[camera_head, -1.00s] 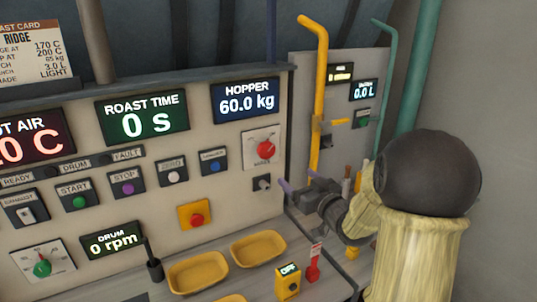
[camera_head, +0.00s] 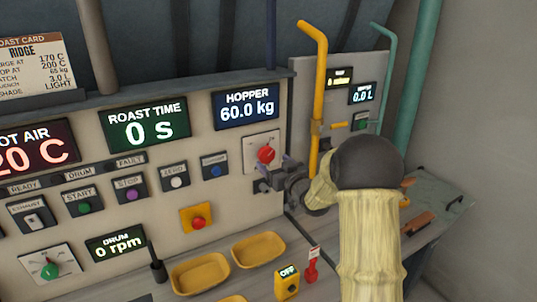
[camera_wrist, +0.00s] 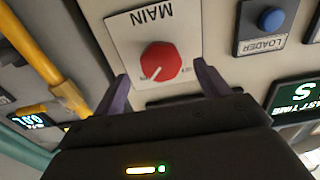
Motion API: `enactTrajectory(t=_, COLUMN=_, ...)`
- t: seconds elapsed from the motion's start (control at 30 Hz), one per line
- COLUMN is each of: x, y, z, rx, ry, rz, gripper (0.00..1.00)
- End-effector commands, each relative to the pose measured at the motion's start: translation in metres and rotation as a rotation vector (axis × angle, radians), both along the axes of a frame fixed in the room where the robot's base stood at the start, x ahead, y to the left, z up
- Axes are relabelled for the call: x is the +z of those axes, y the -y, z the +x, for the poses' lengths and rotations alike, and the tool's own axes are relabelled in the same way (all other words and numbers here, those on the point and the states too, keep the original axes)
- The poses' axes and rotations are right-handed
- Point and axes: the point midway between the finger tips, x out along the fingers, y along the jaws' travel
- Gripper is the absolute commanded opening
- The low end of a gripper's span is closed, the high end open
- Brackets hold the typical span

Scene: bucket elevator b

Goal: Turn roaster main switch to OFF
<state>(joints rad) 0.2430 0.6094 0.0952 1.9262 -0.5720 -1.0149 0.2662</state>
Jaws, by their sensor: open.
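The main switch is a red round knob (camera_head: 265,154) on a white plate on the roaster panel, below the hopper display. In the wrist view, upside down, the knob (camera_wrist: 161,62) shows beside the word MAIN. A white pointer line on it aims to the lower left of that picture. The small position labels are too blurred or covered to read surely. My gripper (camera_wrist: 160,76) is open, its two purple fingers either side of the knob in the picture. Contact with the knob cannot be told. In the head view my gripper (camera_head: 270,174) is just below the knob.
A blue LOADER button (camera_wrist: 271,18) sits beside the switch. A yellow pipe (camera_head: 318,95) stands right of the panel. A red button on a yellow plate (camera_head: 196,217), yellow trays (camera_head: 259,249) and a yellow box reading OFF (camera_head: 287,283) are lower down.

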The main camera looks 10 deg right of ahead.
Motion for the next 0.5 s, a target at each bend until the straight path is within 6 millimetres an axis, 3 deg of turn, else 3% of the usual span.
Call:
enactTrajectory(t=0.2, x=0.002, y=-0.011, z=0.032, rx=0.001, ry=0.001, rz=0.000, gripper=0.75)
enactTrajectory(t=0.5, x=0.000, y=-0.014, z=0.041, rx=0.000, ry=0.000, rz=0.000, gripper=0.75)
